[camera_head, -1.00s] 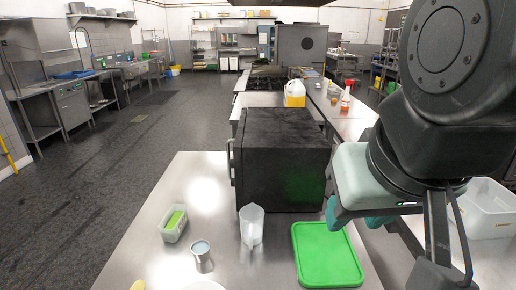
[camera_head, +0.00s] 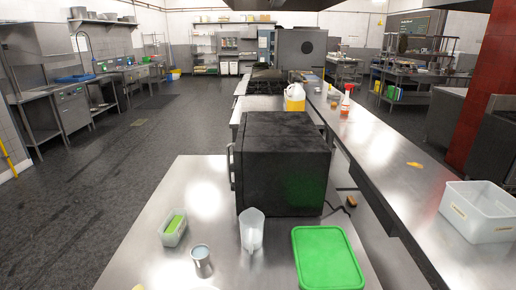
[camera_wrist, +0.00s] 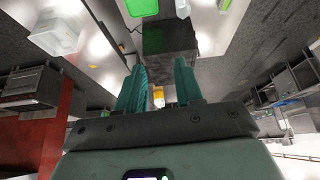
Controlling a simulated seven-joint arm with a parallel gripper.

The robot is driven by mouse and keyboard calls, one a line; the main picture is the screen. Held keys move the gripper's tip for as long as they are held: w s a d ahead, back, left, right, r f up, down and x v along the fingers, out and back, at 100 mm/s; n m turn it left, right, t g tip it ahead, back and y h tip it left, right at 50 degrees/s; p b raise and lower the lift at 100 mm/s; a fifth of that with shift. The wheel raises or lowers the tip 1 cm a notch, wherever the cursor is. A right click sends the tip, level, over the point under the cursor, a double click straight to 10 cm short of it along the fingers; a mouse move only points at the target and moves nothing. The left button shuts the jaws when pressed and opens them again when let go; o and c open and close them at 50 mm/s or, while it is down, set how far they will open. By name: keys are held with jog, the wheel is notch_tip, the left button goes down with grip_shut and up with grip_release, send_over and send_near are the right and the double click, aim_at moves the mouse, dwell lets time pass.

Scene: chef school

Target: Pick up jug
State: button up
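A clear plastic jug (camera_head: 251,230) stands upright on the steel table, in front of the black oven and left of the green tray. At the top edge of the wrist view, a pale shape (camera_wrist: 182,8) is likely this jug, partly cut off. A container with yellow contents and a white top (camera_head: 294,97) stands behind the oven. My gripper (camera_wrist: 160,72) shows only in the wrist view. Its two teal fingers are apart with nothing between them, well away from the table jug.
Near the jug are a metal cup (camera_head: 201,254), a small tub with green contents (camera_head: 173,229) and the green tray (camera_head: 327,258). The black oven (camera_head: 283,165) blocks the space behind. A white bin (camera_head: 479,212) sits on the right counter (camera_head: 385,165).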

jog(key=w+a+f+m+g+y, duration=0.2)
jog(key=w+a+m+y, duration=0.25)
jog(key=w, duration=0.45)
jog(key=w+a+f+m+g+y, duration=0.1)
jog(key=w+a+f+m+y, duration=0.1)
jog(key=w+a+m+y, duration=0.5)
jog(key=w+d+r+m+t+y, duration=0.1)
jog(key=w+d+r+m+y, duration=0.15)
jog(key=w+d+m, duration=0.35)
jog(key=w+d+r+m+y, duration=0.1)
jog(key=w+d+m+y, duration=0.2)
jog(key=w, duration=0.4)
send_near(251, 253)
jog(key=r, duration=0.3)
jog(key=shift+w+d+r+m+y, duration=0.2)
jog(key=shift+d+r+m+y, duration=0.1)
jog(key=shift+d+r, duration=0.1)
jog(key=shift+a+f, duration=0.15)
jog(key=shift+f, duration=0.1)
jog(key=shift+w+a+f, duration=0.1)
jog(key=shift+a, duration=0.2)
jog(key=x, duration=0.4)
jog(key=shift+w+a, duration=0.1)
jog(key=shift+a, duration=0.15)
jog(key=shift+f+x, duration=0.2)
jog(key=shift+x, duration=2.5)
grip_shut()
